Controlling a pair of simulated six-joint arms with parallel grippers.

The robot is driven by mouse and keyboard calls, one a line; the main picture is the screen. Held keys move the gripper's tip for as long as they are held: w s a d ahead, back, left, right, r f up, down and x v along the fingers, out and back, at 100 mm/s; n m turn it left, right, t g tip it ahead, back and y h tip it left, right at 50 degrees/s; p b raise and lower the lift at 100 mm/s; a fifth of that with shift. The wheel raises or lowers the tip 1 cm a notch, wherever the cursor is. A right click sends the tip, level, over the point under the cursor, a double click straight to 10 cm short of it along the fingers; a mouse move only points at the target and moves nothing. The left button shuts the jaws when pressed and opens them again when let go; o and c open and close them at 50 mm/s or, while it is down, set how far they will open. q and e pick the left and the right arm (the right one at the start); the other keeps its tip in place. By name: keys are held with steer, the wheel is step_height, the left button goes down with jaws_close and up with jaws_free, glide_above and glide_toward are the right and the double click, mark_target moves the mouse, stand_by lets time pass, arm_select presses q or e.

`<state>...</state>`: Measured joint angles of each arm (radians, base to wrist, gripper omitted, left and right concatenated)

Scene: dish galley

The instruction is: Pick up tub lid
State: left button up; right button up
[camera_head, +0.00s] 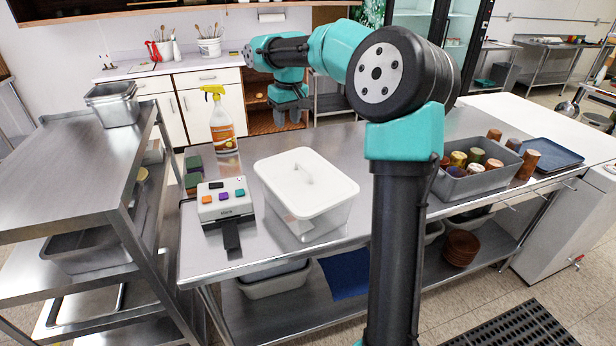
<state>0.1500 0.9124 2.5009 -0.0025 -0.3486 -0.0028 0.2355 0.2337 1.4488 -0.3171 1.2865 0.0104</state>
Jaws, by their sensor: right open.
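The white tub lid (279,174) lies on top of a translucent white tub (313,228) on the steel table. It has a small raised handle in its middle. My right gripper (292,118) is open and empty, pointing down, above and behind the lid and clear of it. My right arm rises at the right of the tub and reaches over to the left. My left gripper is not in view.
A yellow-topped spray bottle (222,125) and a white device with coloured buttons (224,198) stand left of the tub. A grey bin (472,184) with several cups and a blue tray (551,154) are at the right. A steel cart (70,180) stands at the left.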

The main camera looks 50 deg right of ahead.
steer(key=shift+m+g, duration=0.3)
steer(key=shift+g, duration=0.3)
steer(key=s+d, duration=0.3)
steer(key=shift+s+r, duration=0.1)
steer(key=shift+r, duration=0.15)
glide_toward(303, 167)
step_height(303, 167, down, 5)
steer(key=shift+f, duration=0.15)
steer(key=shift+f, duration=2.6)
jaws_close()
